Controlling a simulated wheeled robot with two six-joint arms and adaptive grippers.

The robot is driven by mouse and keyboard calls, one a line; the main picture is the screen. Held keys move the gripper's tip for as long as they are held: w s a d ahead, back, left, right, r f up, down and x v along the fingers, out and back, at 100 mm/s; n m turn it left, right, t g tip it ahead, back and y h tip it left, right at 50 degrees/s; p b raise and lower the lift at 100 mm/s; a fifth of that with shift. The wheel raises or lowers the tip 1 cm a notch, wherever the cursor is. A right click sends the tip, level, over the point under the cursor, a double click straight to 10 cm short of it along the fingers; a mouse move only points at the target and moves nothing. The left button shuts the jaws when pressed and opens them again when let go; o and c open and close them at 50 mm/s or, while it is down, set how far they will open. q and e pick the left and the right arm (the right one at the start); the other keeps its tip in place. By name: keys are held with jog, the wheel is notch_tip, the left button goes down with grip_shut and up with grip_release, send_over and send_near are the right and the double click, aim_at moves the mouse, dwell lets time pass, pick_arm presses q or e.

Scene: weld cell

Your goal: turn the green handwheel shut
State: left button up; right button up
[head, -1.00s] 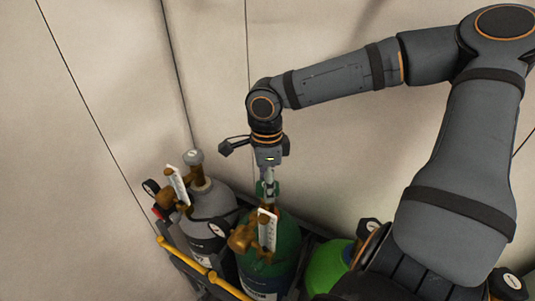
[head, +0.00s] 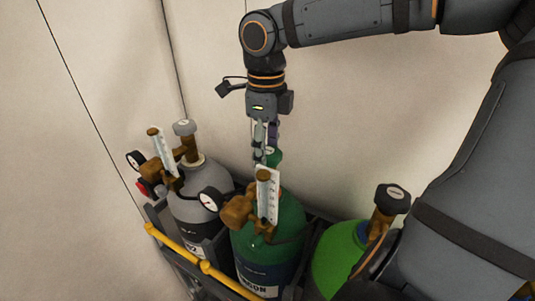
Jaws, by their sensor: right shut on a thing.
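The green handwheel (head: 274,154) sits on top of the dark green cylinder (head: 288,216), partly hidden behind the flow gauge tube and my gripper's fingers. My right gripper (head: 265,152) points straight down from above, with its fingers at the wheel. It is shut on the green handwheel, though the exact contact is hard to see. My left gripper is not in view.
A grey cylinder (head: 203,212) with a grey handwheel (head: 185,127) stands to the left. A bright green cylinder (head: 334,258) with a black handwheel (head: 393,197) stands to the right. A flow gauge tube (head: 268,195) stands close in front. A yellow rail (head: 182,246) edges the rack.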

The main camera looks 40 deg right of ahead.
dwell(0.3)
jog(key=o, duration=1.2)
jog(key=shift+w, duration=0.15)
jog(key=shift+c, duration=0.2)
